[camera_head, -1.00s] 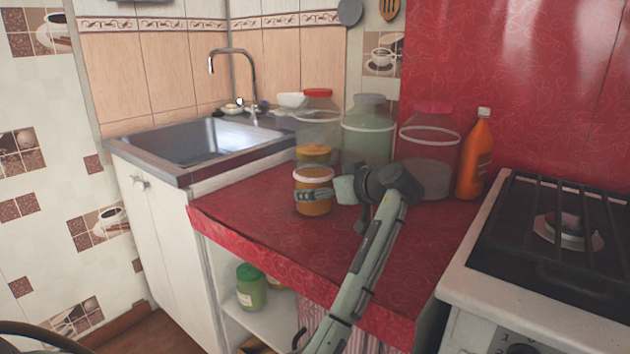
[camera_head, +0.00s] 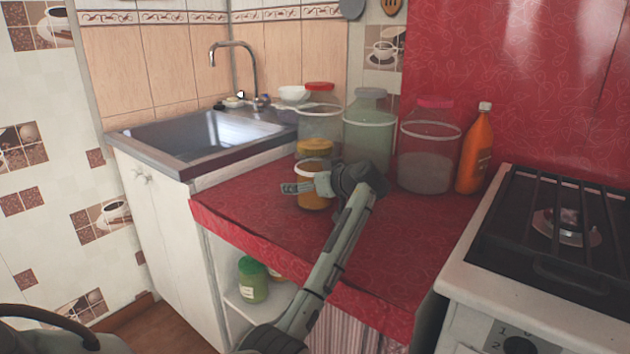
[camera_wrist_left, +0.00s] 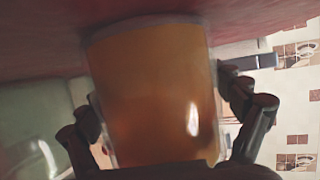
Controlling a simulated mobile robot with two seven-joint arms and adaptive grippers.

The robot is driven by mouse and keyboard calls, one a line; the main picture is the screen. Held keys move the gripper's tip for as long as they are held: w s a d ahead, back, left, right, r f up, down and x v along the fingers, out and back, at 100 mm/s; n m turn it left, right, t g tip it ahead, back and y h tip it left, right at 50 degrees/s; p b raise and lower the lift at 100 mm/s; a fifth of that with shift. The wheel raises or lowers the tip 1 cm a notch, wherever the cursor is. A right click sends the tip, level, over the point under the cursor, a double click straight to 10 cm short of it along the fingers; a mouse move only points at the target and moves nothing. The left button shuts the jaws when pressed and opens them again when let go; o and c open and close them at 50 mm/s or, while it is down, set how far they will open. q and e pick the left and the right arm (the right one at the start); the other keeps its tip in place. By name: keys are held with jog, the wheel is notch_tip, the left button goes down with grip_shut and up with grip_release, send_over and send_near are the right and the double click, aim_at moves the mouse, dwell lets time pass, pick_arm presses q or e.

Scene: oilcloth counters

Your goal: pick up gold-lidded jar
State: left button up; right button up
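The gold-lidded jar (camera_head: 315,203) stands upright on the red counter, in front of the large jars. It has a pale ring below the lid and amber contents. My left gripper (camera_head: 300,187) is at the jar from the right, with one finger across its front; the other finger is hidden. In the left wrist view the amber jar (camera_wrist_left: 155,90) fills the space between the spread fingers, one on each side. The gaps are very small, and I cannot tell whether the fingers touch the glass. My right gripper is not in view.
Close behind stand a red-lidded jar (camera_head: 319,122), a green jar (camera_head: 368,135) and a pink-lidded jar (camera_head: 428,160). An orange bottle (camera_head: 475,155) stands at the right beside the stove (camera_head: 560,235). A sink (camera_head: 205,140) is at the left. The counter's front (camera_head: 250,215) is clear.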

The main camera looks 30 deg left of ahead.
pick_arm(q)
jog(key=c, duration=1.7)
jog(key=shift+c, duration=0.2)
jog(key=shift+r, duration=0.15)
